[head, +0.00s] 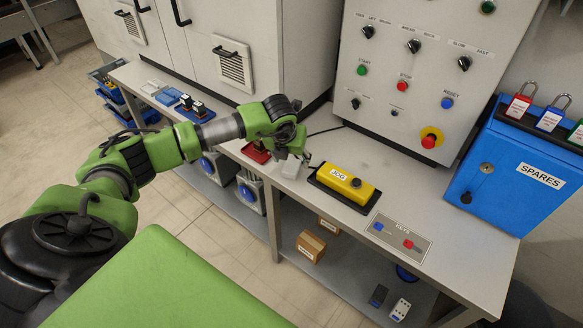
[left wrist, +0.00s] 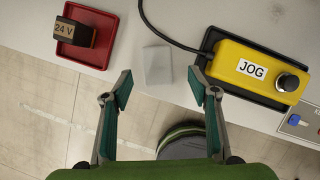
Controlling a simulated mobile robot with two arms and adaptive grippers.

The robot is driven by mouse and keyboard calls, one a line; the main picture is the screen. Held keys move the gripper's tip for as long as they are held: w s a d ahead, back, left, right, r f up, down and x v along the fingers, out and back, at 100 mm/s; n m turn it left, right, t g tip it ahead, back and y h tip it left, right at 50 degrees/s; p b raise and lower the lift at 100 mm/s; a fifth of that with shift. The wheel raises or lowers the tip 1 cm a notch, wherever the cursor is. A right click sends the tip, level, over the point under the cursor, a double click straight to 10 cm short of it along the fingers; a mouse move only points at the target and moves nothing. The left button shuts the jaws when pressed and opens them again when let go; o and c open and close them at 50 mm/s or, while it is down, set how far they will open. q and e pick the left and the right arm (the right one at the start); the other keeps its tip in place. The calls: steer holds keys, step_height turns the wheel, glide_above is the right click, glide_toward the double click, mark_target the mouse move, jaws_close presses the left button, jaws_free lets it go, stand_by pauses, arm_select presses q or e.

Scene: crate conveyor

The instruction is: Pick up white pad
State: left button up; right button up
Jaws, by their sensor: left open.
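The white pad (left wrist: 158,66) is a small pale rectangle lying flat on the light grey bench, between the red tray and the yellow JOG box in the left wrist view. In the head view the white pad (head: 291,168) shows just beside the gripper's end. My left gripper (left wrist: 160,90) is open and empty, its two teal-lined fingers spread to either side of the pad's near edge in the picture. In the head view my left gripper (head: 296,150) hangs over the bench near the pad. The height between fingertips and pad is hard to judge. My right gripper is not in view.
The yellow JOG box (head: 345,183) with its cable lies right of the pad. A red tray (left wrist: 87,45) holding a dark 24 V block (left wrist: 75,33) lies left. A KEYS plate (head: 398,237), a control panel (head: 425,60) and a blue SPARES box (head: 515,170) are farther right.

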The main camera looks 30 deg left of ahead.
mark_target(292, 164)
arm_select(q)
steer(key=x, duration=0.4)
steer(key=shift+a+f+p, duration=0.2)
steer(key=shift+f+p, duration=0.15)
steer(key=shift+p, duration=0.05)
steer(key=c, duration=1)
steer(key=shift+r, duration=0.2)
steer(key=shift+r, duration=0.3)
step_height(292, 164, up, 2)
steer(key=shift+r+b, duration=0.2)
steer(key=shift+b, duration=0.5)
steer(key=s+d+r, duration=0.2)
steer(key=s+r, duration=0.1)
steer(key=s, duration=0.1)
steer(key=s+d+r+b, duration=0.1)
steer(key=s+d+r, duration=0.2)
steer(key=s, duration=0.1)
steer(key=s+d+r+b, duration=0.1)
steer(key=s+d+r, duration=0.1)
steer(key=s+r, duration=0.1)
steer(key=shift+s+d+r, duration=0.2)
steer(key=shift+s+r, duration=0.15)
steer(key=shift+s, duration=0.2)
